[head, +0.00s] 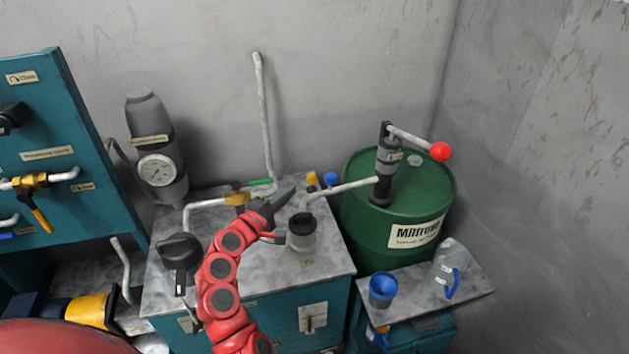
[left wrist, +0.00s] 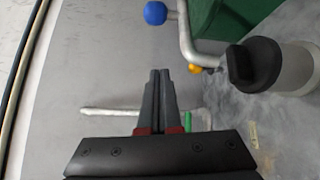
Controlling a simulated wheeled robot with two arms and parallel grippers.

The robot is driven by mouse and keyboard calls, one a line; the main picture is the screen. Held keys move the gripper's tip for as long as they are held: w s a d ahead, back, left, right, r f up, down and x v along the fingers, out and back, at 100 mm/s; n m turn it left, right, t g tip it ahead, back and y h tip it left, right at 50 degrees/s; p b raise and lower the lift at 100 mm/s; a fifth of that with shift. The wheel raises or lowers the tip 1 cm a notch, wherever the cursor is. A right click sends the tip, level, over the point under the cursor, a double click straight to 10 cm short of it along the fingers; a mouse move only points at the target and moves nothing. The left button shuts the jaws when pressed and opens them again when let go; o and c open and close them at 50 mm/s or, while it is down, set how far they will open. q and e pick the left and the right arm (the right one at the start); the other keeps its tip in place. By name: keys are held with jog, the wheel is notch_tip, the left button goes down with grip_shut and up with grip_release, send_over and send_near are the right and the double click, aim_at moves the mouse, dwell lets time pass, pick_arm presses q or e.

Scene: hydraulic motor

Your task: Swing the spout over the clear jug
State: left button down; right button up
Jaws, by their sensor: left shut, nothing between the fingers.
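The spout (head: 345,186) is a pale pipe from the hand pump (head: 388,165) on the green drum (head: 420,215). It points left, its bent end near the cabinet top by a grey, black-topped canister (head: 302,240). The spout also shows in the left wrist view (left wrist: 186,40). The clear jug (head: 449,262), with a blue handle, stands on a side shelf in front of the drum, away from the spout's end. My left gripper (head: 290,194) is shut and empty, just left of the spout's end. Its closed fingers show in the left wrist view (left wrist: 160,75).
A blue funnel cup (head: 382,290) stands on the shelf (head: 470,291) left of the jug. The pump lever ends in a red ball (head: 440,151). A pipe with a yellow fitting (head: 237,198) is left of my gripper.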

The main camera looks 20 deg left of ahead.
aim_at(342, 186)
pick_arm(q)
jog(key=w+d+p, duration=0.5)
jog(key=w, duration=0.2)
jog(key=shift+w+d+p, duration=0.25)
jog(key=shift+w+p, duration=0.05)
dwell(0.3)
jog(key=shift+s+d+r, duration=0.1)
